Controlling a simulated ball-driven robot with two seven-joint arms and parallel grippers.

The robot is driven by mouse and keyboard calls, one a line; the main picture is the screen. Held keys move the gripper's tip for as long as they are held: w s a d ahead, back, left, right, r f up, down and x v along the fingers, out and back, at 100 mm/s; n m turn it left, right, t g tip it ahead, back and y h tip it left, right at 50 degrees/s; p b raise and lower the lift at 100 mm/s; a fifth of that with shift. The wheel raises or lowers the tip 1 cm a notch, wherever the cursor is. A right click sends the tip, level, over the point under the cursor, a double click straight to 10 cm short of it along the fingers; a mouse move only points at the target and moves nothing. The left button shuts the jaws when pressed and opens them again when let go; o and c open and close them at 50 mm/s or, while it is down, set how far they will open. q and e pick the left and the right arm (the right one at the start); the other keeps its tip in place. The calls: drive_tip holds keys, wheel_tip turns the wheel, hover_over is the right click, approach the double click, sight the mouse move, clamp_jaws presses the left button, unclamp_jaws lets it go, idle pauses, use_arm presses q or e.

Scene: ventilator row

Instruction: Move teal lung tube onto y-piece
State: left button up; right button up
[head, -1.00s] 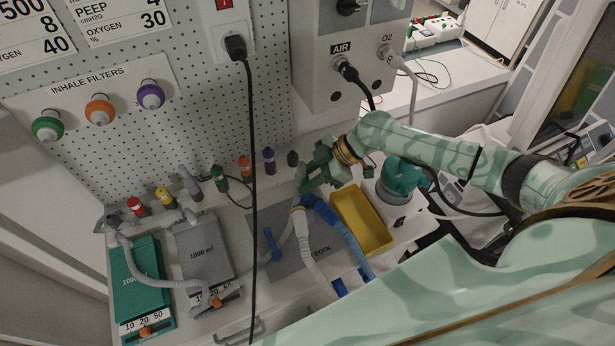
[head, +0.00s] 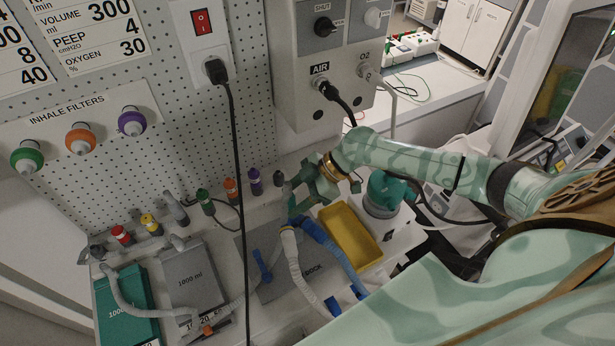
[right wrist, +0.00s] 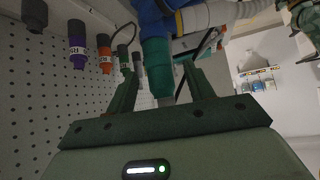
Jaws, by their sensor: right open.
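The teal lung (head: 126,306), a flat teal bag, lies at the lower left of the head view. A grey corrugated tube (head: 128,303) runs from its top across it to the grey lung. The blue hose (head: 338,252) and white hose (head: 298,262) meet at the Y-piece, mostly hidden by my right gripper (head: 302,203). In the right wrist view my right gripper (right wrist: 163,88) is open. A teal cuff (right wrist: 157,66) hangs by its fingertips, with a grey end below it between the fingers. Contact with the fingers cannot be told. My left gripper is not seen.
A yellow tray (head: 350,238) and a teal-topped device (head: 388,193) stand right of the gripper. The grey lung (head: 192,274) lies beside the teal one. Several coloured connectors stand along the pegboard's foot. A black cable (head: 236,180) hangs in front.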

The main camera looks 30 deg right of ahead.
drive_tip(key=b+v, duration=0.1)
drive_tip(key=v, duration=1.5)
drive_tip(key=shift+a, duration=0.1)
